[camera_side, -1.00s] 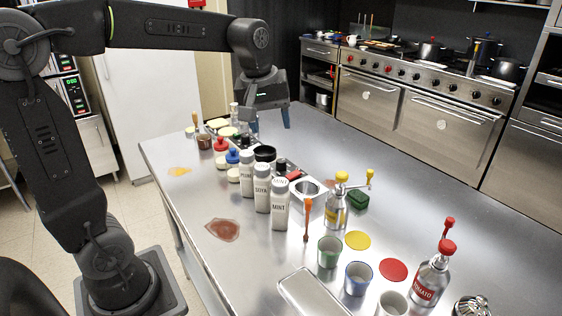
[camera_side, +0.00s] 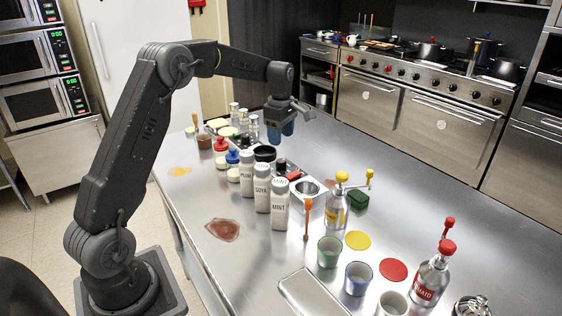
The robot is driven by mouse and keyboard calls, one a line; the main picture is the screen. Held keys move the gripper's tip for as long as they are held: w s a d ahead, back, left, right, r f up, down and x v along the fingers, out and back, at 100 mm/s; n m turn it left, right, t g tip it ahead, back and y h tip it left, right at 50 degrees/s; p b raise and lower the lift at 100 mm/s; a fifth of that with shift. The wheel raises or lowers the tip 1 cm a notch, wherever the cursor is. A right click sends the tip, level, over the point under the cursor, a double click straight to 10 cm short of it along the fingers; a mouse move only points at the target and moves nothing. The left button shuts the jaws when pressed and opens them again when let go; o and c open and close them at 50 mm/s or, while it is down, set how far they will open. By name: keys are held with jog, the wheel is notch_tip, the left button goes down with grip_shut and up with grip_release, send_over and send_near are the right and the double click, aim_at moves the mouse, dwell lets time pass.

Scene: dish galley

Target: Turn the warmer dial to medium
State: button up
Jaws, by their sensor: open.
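A low steel unit with a round well (camera_side: 308,187) sits in the middle of the table, behind the white labelled bottles; it may be the warmer. A dark round pot (camera_side: 265,153) stands at its far left. A small red part (camera_side: 281,166) shows between them, partly hidden by the bottles; I cannot tell whether it is the dial, and no dial setting is readable. My gripper (camera_side: 281,133) points down with blue fingertips, above and beyond the dark pot. It is open, with nothing seen between the fingers, and it appears apart from the unit.
White labelled bottles, one reading MINT (camera_side: 280,205), stand in front of the unit. A yellow-topped pump bottle (camera_side: 336,207) and an upright orange-handled tool (camera_side: 308,215) are to its right. Red-capped and blue-capped jars (camera_side: 232,160) stand left. The table's right rear is clear.

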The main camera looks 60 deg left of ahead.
aim_at(281, 160)
notch_tip(281, 160, down, 9)
jog(key=shift+f, duration=0.15)
jog(key=shift+c, duration=0.2)
jog(key=c, duration=0.9)
